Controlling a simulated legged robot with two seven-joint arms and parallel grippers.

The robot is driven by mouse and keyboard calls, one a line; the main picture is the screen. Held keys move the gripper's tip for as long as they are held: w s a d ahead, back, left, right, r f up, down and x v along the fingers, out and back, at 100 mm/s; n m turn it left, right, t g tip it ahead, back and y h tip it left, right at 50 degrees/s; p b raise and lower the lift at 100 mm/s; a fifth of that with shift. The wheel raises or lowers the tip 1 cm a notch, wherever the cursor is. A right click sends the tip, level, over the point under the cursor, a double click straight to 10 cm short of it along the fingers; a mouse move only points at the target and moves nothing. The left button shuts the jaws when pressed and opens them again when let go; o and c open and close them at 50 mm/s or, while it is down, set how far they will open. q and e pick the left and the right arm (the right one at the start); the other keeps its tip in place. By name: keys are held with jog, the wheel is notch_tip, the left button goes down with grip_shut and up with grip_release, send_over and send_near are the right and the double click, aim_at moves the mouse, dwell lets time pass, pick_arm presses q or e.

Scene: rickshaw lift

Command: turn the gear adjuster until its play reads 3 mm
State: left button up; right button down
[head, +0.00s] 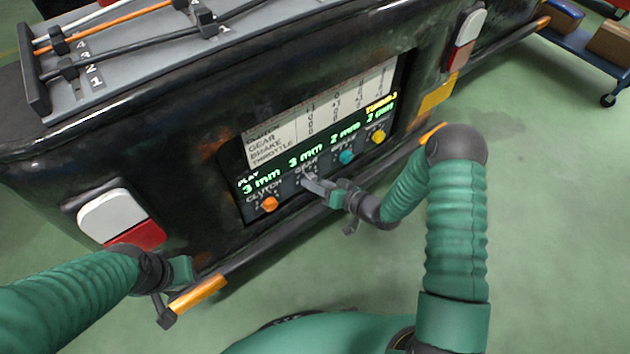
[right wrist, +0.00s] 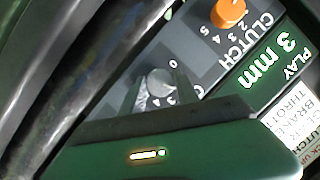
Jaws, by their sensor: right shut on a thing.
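The gear adjuster (right wrist: 158,82) is a pale round knob on the dark panel, with a number scale around it. My right gripper (head: 309,182) reaches the panel from the right and is shut on this knob; its two fingers flank it in the right wrist view. In the head view the gripper mostly hides the knob. The play display (head: 305,160) shows green figures; the second from the left, above the gear adjuster, reads 3 mm. My left gripper (head: 168,306) is at the orange section of the lower bar (head: 198,294); its jaw opening is unclear.
The orange clutch knob (head: 269,204) sits left of the gear adjuster, under another 3 mm reading. The teal brake knob (head: 346,157) and yellow throttle knob (head: 378,137) are to the right. Cables (head: 130,45) run along the top. A blue cart (head: 585,50) stands far right.

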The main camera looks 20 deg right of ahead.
jog(key=shift+d, duration=0.15)
dwell(0.3)
jog(key=c, duration=0.9)
grip_release()
jog(key=p+v, duration=0.5)
jog(key=v, duration=1.1)
jog(key=shift+s+d, duration=0.3)
